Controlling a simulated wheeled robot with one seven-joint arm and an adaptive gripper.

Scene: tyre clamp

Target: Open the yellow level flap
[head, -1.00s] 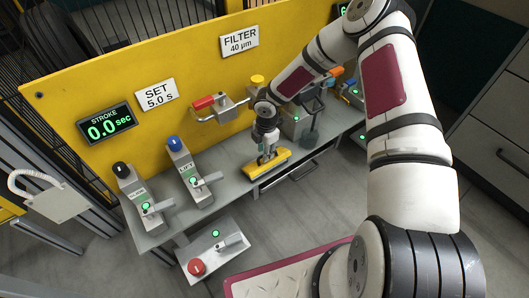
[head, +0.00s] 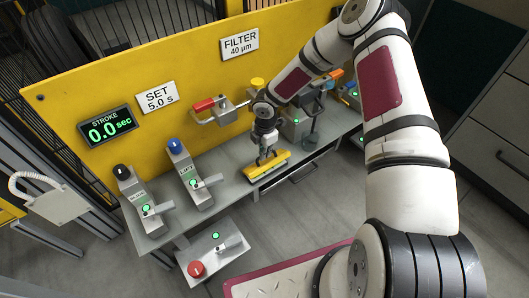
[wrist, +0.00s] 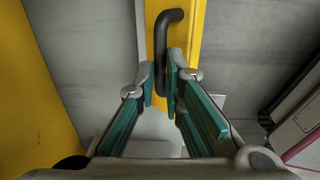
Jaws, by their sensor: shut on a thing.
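The yellow level flap (head: 280,163) is a narrow yellow piece at the front edge of the grey bench. It also shows in the wrist view (wrist: 187,40), running top to bottom, with a dark curved handle (wrist: 172,14) on it. My gripper (head: 267,153) reaches down onto the flap from above. In the wrist view, my gripper's teal-padded fingers (wrist: 162,85) stand on both sides of the handle and are shut on it. The fingers hide the lower part of the handle. I cannot tell whether the flap is raised.
The bench (head: 222,200) carries a blue-knobbed lever unit (head: 185,170) and a black-knobbed one (head: 132,190) to the left. A red-handled valve (head: 205,105) juts from the yellow panel (head: 130,75) behind. A control box with a red button (head: 196,268) stands in front.

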